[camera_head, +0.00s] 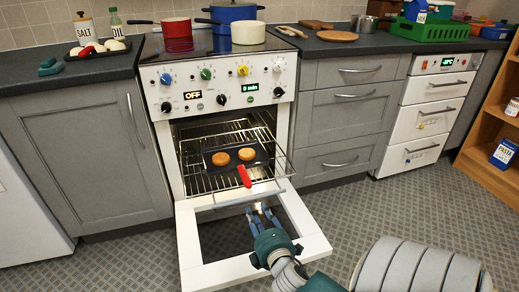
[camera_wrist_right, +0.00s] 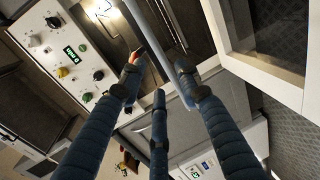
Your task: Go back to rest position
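My right gripper (camera_head: 262,214) is over the lowered oven door (camera_head: 190,236), in front of the oven opening. In the right wrist view its blue fingers (camera_wrist_right: 158,85) are spread, with nothing held between them. A pale bar passes behind the fingers there; I cannot tell whether they touch it. My left gripper is not in view. A dark pan (camera_head: 262,157) with two round golden pieces lies on the oven rack (camera_head: 192,170). Its red handle (camera_head: 244,176) points out toward the gripper, apart from it.
The lowered door juts into the floor space. Grey cabinets (camera_head: 88,160) flank the oven. A red pot (camera_head: 178,40), a cream pot (camera_head: 248,32) and a blue pot (camera_head: 231,12) stand on the stove. A wooden shelf (camera_head: 485,150) is at the right. Patterned floor (camera_head: 410,212) is clear.

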